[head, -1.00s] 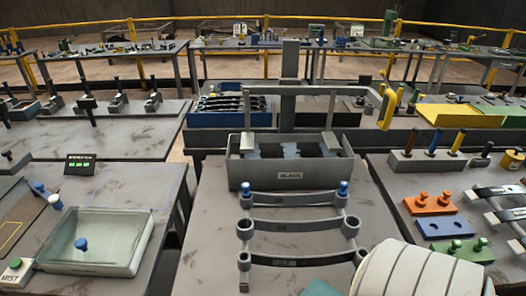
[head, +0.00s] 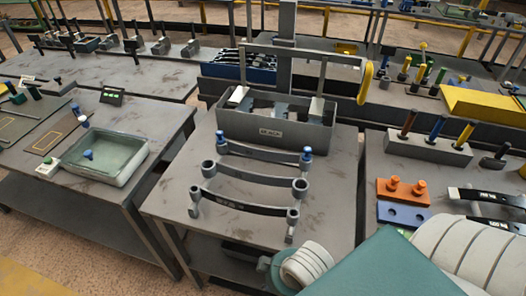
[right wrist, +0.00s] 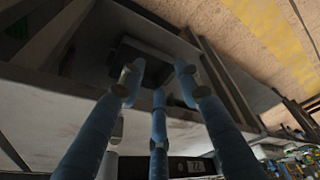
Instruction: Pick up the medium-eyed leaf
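Three dark curved leaves with round end eyes lie one before another on the middle table in the head view. The back leaf (head: 265,155) has small eyes with blue pins. The middle leaf (head: 255,180) has visibly larger eyes. The front leaf (head: 240,204) has eyes that look between those two in size. My right gripper (right wrist: 157,80) shows in the right wrist view with blue fingers spread and nothing between them. A dark bar with a pale label (right wrist: 192,167) crosses the bottom of that view; I cannot tell which leaf it is. My left gripper is not seen.
A grey bin (head: 275,130) stands behind the leaves. A glass tray (head: 105,158) sits on the left table (head: 140,115). Orange (head: 403,191) and blue (head: 403,213) blocks lie on the right table. White and teal parts of my arm fill the lower right.

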